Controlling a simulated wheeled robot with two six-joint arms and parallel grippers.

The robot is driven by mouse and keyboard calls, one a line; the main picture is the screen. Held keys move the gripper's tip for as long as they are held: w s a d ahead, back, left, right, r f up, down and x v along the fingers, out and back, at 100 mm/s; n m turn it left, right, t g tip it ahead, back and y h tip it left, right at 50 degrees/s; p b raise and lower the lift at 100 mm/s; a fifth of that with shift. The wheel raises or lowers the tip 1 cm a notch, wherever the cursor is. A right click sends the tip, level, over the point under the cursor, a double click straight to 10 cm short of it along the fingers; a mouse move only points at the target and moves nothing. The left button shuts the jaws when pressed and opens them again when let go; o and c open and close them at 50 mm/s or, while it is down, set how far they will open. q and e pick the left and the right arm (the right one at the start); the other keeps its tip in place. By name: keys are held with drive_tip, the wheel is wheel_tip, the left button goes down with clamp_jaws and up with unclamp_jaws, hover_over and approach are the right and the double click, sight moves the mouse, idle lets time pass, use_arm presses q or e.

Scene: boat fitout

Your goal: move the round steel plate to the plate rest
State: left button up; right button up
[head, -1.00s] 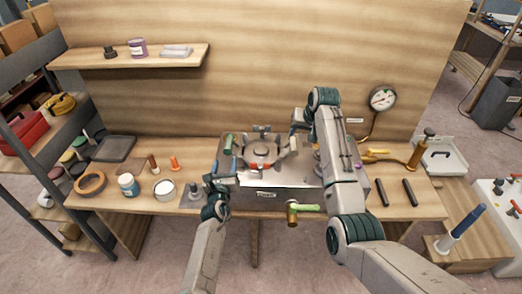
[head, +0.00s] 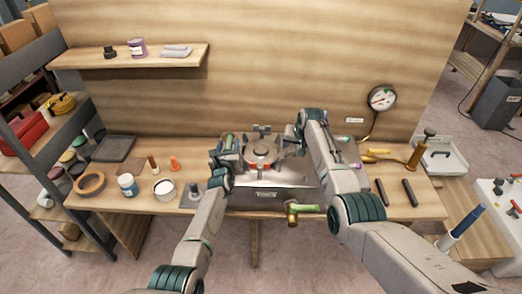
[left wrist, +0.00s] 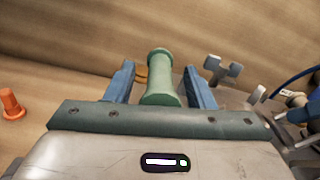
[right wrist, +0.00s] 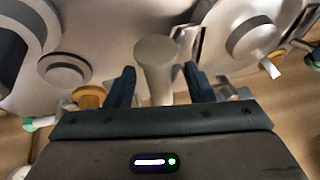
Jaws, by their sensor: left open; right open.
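A steel unit (head: 265,193) stands mid-bench, with a round steel piece around a red centre (head: 262,152) on top. This looks like the round steel plate, but the arms partly cover it. My left gripper (head: 221,160) is at its left side, with open fingers on either side of an upright green handle (left wrist: 160,75). My right gripper (head: 285,146) is at its right side. In the right wrist view its open fingers flank a grey post (right wrist: 155,65), near round steel surfaces (right wrist: 250,35). Contact is not clear. I cannot identify the plate rest for certain.
Dark bars (head: 409,191) and a gauge (head: 382,98) are right. A wooden back panel closes the rear.

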use_arm(q)
drive_tip(key=shift+w, duration=0.25)
use_arm(e)
drive_tip(key=shift+w+f, duration=0.1)
drive_tip(key=shift+f, duration=0.15)
use_arm(q)
clamp_jaws()
use_arm(e)
clamp_jaws()
idle(0.9)
use_arm(q)
drive_tip(key=shift+w+r, duration=0.1)
drive_tip(key=shift+r, duration=0.2)
use_arm(e)
drive_tip(key=shift+w+r, duration=0.1)
drive_tip(key=shift+r, duration=0.15)
